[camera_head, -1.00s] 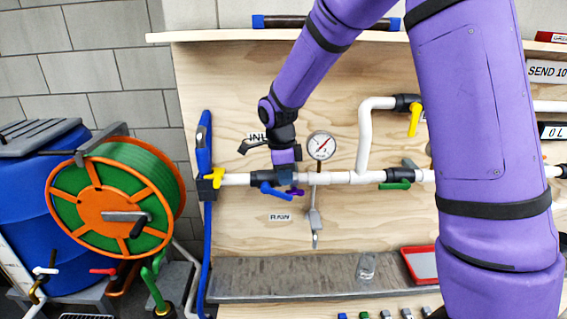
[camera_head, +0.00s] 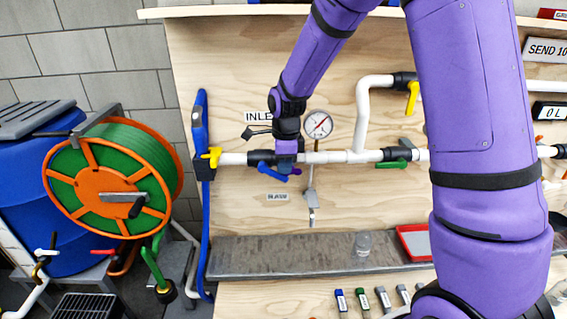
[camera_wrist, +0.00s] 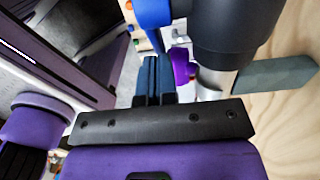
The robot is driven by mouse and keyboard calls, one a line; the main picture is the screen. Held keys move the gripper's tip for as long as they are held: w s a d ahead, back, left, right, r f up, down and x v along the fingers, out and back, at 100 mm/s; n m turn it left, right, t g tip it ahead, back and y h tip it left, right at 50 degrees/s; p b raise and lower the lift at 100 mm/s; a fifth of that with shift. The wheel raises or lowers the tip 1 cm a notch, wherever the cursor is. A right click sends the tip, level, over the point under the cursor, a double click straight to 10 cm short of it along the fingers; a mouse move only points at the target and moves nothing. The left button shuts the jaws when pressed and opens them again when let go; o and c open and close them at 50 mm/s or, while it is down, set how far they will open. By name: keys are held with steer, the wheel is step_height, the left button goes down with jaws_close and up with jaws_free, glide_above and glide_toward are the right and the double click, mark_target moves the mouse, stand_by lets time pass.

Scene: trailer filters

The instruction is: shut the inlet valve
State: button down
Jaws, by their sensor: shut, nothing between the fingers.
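The inlet valve is a black body (camera_head: 262,156) in the white pipe, below a partly covered INLET label (camera_head: 258,117). Its blue handle (camera_head: 271,172) slants down to the right below the pipe. My gripper (camera_head: 288,150) is at the pipe just right of the valve body, by the handle's right end. In the wrist view my gripper's dark fingers (camera_wrist: 156,78) are together and empty. The blue handle (camera_wrist: 151,12) shows beyond the fingertips, with the black body (camera_wrist: 235,30) to the right.
A pressure gauge (camera_head: 318,125) stands just right of my wrist. A metal ledge (camera_head: 300,256) runs below. My arm covers the board's right part.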

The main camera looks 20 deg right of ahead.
steer(key=shift+f, duration=0.15)
stand_by(0.4)
steer(key=shift+r, duration=0.9)
